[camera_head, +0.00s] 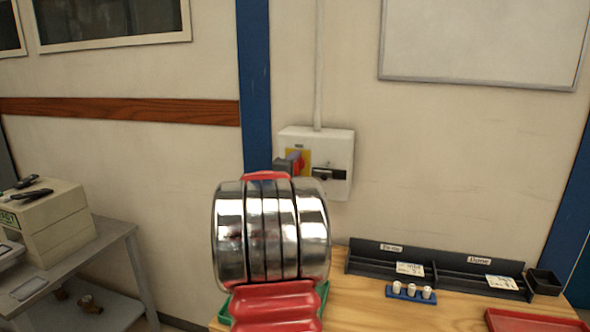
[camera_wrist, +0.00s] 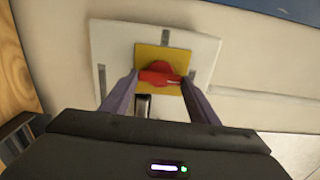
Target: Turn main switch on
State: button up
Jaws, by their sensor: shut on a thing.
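The main switch is a red rotary handle (camera_wrist: 160,76) on a yellow plate (camera_wrist: 174,55), on a white box (camera_head: 343,146) fixed to the wall. In the wrist view my gripper (camera_wrist: 160,80) has one finger on each side of the red handle and is shut on it. The handle lies across the picture there, slightly tilted. In the head view the yellow plate (camera_head: 291,156) and part of the red handle show above my arm, which hides the box's lower left. A black latch-like part (camera_head: 329,174) sits right of the plate.
A wooden bench (camera_head: 365,310) stands below, with a black two-bay tray (camera_head: 437,268), a blue holder with white pieces (camera_head: 410,293) and a red tray (camera_head: 530,321). A conduit (camera_head: 318,60) runs up from the box beside a blue post (camera_head: 254,80). A grey cart (camera_head: 110,238) stands left.

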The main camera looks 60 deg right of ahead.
jog(key=shift+f, duration=0.3)
jog(key=o, duration=1)
jog(key=shift+r, duration=0.15)
jog(key=shift+o, duration=0.2)
jog(key=s+a, duration=0.2)
jog(key=a, duration=1.1)
jog(key=shift+a, duration=0.3)
jog(key=shift+s, duration=0.1)
